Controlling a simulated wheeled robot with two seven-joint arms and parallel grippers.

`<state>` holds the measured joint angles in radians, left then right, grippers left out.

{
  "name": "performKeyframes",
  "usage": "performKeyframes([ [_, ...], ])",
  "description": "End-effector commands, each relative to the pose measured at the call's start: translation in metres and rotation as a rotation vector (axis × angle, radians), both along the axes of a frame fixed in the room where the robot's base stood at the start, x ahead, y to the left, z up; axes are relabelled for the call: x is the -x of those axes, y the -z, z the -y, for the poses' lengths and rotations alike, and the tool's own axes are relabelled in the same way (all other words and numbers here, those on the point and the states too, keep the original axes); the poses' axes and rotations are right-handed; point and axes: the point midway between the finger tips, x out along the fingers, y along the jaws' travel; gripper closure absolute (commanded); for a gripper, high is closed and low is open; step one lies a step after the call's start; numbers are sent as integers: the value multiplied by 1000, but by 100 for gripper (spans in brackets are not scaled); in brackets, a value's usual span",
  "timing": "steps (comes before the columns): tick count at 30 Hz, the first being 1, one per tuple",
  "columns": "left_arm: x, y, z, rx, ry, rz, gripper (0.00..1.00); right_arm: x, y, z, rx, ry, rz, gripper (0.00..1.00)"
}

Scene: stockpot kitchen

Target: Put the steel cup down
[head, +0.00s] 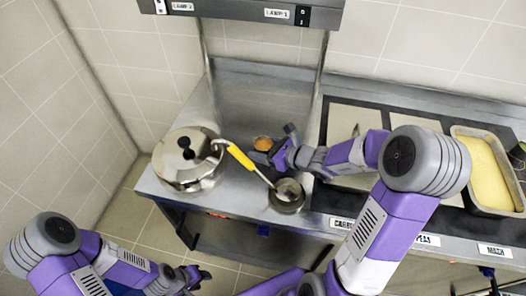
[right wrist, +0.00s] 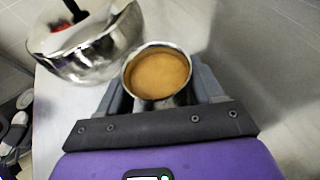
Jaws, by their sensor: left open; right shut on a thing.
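The steel cup (right wrist: 160,95) is filled with an orange-brown content and sits between the fingers of my right gripper (right wrist: 165,100) in the right wrist view. In the head view its brown top (head: 263,143) shows just beyond my right gripper (head: 270,154), which is shut on it. The cup looks upright, over or on the steel counter (head: 240,100). I cannot tell whether its base touches the counter. My left gripper (head: 191,279) is open and empty, low at the left, in front of the counter and away from the cup.
A lidded steel pot (head: 188,165) stands left of the cup. A yellow-handled ladle (head: 241,158) slants to a small steel pot (head: 287,197) near the front edge. A tray of yellow food (head: 478,170) is at the right. The counter behind the cup is clear.

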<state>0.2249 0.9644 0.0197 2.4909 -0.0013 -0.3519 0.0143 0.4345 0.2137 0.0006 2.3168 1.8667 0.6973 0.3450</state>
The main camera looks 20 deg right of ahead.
Motion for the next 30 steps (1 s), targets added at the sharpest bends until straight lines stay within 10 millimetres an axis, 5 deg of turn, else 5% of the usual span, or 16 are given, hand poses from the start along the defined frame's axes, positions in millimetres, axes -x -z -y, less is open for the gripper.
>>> performKeyframes([
  [11, 0, 5, 0, 0, 0, 0, 57, 0, 5, 0, 1, 0, 3, 71],
  [12, 0, 5, 0, 0, 0, 0, 57, 0, 6, 0, 1, 0, 2, 31],
  [17, 0, 4, 0, 0, 0, 0, 57, 0, 5, 0, 1, 0, 2, 8],
  [30, 0, -5, 0, 0, 0, 0, 57, 8, -5, 7, 3, 4, 2, 8],
])
